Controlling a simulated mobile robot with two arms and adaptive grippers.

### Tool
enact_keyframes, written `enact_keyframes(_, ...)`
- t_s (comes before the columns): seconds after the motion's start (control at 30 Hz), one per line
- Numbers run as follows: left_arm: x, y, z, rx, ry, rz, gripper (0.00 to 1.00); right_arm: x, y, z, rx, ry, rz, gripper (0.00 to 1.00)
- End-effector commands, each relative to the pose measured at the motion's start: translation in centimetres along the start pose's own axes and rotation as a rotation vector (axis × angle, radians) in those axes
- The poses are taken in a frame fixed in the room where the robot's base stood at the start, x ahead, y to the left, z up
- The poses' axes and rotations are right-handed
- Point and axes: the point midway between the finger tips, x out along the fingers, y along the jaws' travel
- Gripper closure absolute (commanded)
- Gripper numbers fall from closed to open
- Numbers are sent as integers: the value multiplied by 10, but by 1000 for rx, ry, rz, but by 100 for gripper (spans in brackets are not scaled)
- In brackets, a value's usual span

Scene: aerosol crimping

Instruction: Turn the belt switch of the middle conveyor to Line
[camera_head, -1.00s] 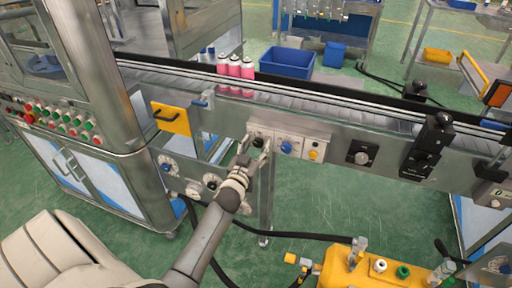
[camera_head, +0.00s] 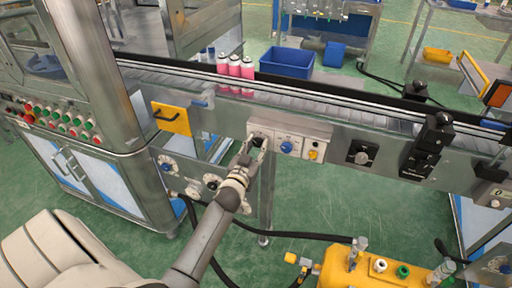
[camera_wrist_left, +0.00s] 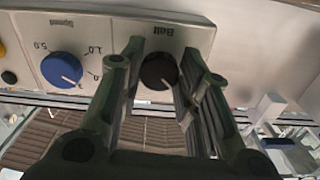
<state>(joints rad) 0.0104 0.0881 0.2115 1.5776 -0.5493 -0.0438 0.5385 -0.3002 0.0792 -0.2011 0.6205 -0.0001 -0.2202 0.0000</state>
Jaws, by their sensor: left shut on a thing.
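The belt switch (camera_wrist_left: 159,72) is a round black knob under the label "Belt" on a light control box (camera_head: 318,139) on the conveyor's side. In the left wrist view it sits between the two fingers of my left gripper (camera_wrist_left: 163,88). The fingers are closed in on the knob from both sides. In the head view my left gripper (camera_head: 252,153) is at the left end of the box, and its fingers mostly hide the knob. Which marking the knob points to cannot be read. My right gripper is not in view.
A blue speed dial (camera_head: 287,147) and a yellow button (camera_head: 313,155) are beside the switch. Pink cans (camera_head: 235,67) stand on the conveyor (camera_head: 300,97). A yellow handled plate (camera_head: 171,118) is left of the gripper. A yellow machine (camera_head: 361,272) stands on the floor at lower right.

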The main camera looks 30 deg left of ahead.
Motion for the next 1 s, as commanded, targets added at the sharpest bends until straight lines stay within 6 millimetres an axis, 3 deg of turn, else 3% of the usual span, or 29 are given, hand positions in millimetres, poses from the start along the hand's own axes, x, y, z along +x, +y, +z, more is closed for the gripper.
enact_keyframes(0.7, 0, -1, 0, 578, 0, 1, 93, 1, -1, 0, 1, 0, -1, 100)
enact_keyframes(1.0, 0, -1, 0, 740, 0, 1, 93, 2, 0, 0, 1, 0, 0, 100)
